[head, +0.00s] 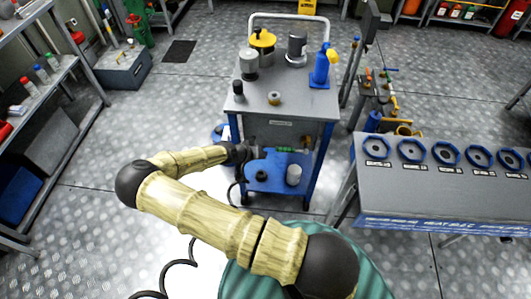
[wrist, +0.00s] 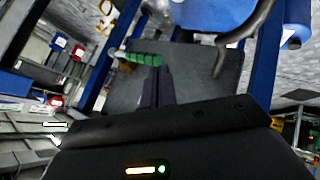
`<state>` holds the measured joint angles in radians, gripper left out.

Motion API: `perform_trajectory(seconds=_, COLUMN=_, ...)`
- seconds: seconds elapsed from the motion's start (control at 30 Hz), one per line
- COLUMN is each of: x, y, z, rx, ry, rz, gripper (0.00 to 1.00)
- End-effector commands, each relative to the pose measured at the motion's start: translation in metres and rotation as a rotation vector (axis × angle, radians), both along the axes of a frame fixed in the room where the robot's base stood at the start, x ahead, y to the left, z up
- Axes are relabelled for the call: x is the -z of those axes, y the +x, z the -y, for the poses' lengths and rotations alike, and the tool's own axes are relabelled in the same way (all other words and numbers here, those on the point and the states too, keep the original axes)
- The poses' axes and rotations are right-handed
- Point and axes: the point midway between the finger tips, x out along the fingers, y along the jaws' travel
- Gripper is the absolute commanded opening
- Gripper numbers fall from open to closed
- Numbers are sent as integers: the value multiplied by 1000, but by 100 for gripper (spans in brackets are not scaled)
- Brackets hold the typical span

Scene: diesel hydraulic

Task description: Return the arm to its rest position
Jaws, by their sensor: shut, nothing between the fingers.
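My arm, with its tan ribbed links and dark joints, reaches from the bottom of the head view toward the front of a blue and grey cart. My gripper (head: 258,152) is at the front of the cart, between its top and its lower shelf. In the wrist view my gripper (wrist: 157,75) has its fingers shut together and holds nothing. A green ribbed piece (wrist: 144,59) shows just past the fingertips; whether they touch it I cannot tell. The same green piece (head: 286,150) shows right of the gripper in the head view.
The cart top (head: 300,103) bears several fittings and a blue bottle (head: 321,68). Its lower shelf (head: 268,182) holds a grey cylinder (head: 294,174). A bench (head: 430,191) with blue handwheels stands at right. A shelf rack (head: 50,82) stands at left. The floor between is clear.

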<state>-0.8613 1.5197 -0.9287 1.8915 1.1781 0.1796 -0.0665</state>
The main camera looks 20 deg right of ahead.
Motion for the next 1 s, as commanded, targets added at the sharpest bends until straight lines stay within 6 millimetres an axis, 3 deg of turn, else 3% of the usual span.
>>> perform_trajectory(seconds=0.7, x=-5, y=-2, z=-2, rx=14, ry=7, rz=-2, gripper=0)
perform_trajectory(seconds=1.0, x=-36, y=-37, z=-6, rx=93, ry=170, rz=-110, gripper=0)
